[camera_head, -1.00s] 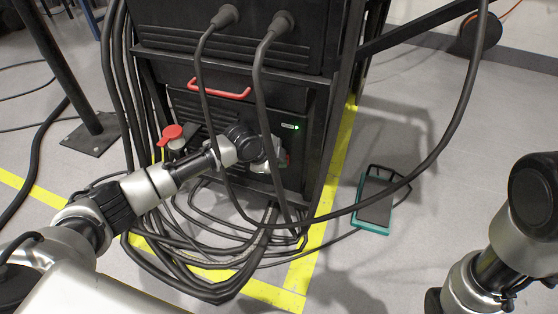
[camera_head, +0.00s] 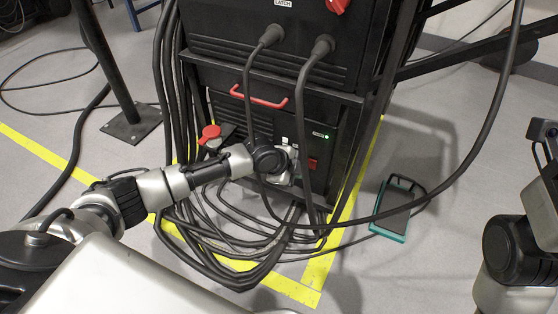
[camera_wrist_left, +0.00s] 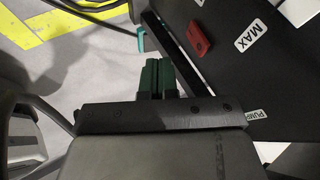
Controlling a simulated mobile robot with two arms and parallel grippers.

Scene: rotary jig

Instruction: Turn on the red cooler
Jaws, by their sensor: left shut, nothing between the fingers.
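The cooler is probably the black lower unit (camera_head: 325,180) in the rack, with a red handle (camera_head: 258,97) on its front. A small green light (camera_head: 327,136) glows there, and a red switch (camera_head: 313,163) sits below it. In the left wrist view the red switch (camera_wrist_left: 197,39) lies beside a MAX label (camera_wrist_left: 250,37). My left gripper (camera_head: 293,167) is low at the cooler's front, left of the switch. Its green fingers (camera_wrist_left: 158,78) are shut and empty, apart from the switch in the wrist view. My right arm is at the right edge; its fingers do not show.
Two thick black cables (camera_head: 305,100) hang from the upper unit in front of the cooler. More cables (camera_head: 215,255) coil on the floor below my left arm. A red-capped part (camera_head: 209,132) is left of the cooler. A teal-edged pedal (camera_head: 392,212) lies on the floor at right.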

